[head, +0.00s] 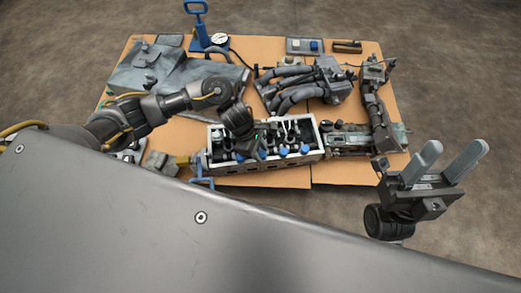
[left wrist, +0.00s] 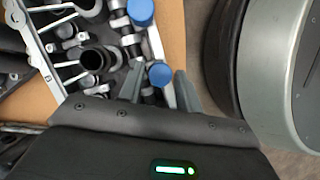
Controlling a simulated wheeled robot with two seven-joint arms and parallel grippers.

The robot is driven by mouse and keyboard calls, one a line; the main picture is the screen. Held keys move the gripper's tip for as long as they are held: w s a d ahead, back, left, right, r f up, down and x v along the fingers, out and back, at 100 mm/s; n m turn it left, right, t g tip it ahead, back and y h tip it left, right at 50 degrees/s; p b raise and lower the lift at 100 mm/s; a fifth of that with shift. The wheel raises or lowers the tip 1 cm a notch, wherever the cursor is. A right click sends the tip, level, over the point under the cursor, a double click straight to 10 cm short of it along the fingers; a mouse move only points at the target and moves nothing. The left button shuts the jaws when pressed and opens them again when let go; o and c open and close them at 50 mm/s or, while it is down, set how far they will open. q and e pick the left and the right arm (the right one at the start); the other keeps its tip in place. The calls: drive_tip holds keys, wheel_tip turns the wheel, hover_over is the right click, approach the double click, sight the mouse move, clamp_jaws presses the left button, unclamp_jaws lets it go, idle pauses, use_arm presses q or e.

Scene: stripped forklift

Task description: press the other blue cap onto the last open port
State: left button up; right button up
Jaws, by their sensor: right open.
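A silver cylinder shows just below this cap; I cannot tell whether the cap is seated. Another blue cap (left wrist: 140,12) sits further up the row. In the head view several blue caps (head: 304,149) line the block's front. The open port is not clearly identifiable. My right gripper (head: 458,152) is open and empty, off the table's right side.
A grey tray (head: 305,52) at the back holds a white and a blue piece. A blue-handled pump with a gauge (head: 220,40) stands at the back left. A hose manifold (head: 300,85) lies behind the block. Metal linkage parts (head: 365,138) lie to its right.

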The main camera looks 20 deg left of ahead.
use_arm(q)
drive_tip(key=shift+o, duration=1.4)
drive_tip(key=p+v, duration=0.4)
drive_tip(key=v, duration=0.6)
drive_tip(key=shift+r, duration=0.4)
drive_tip(key=shift+a, duration=0.1)
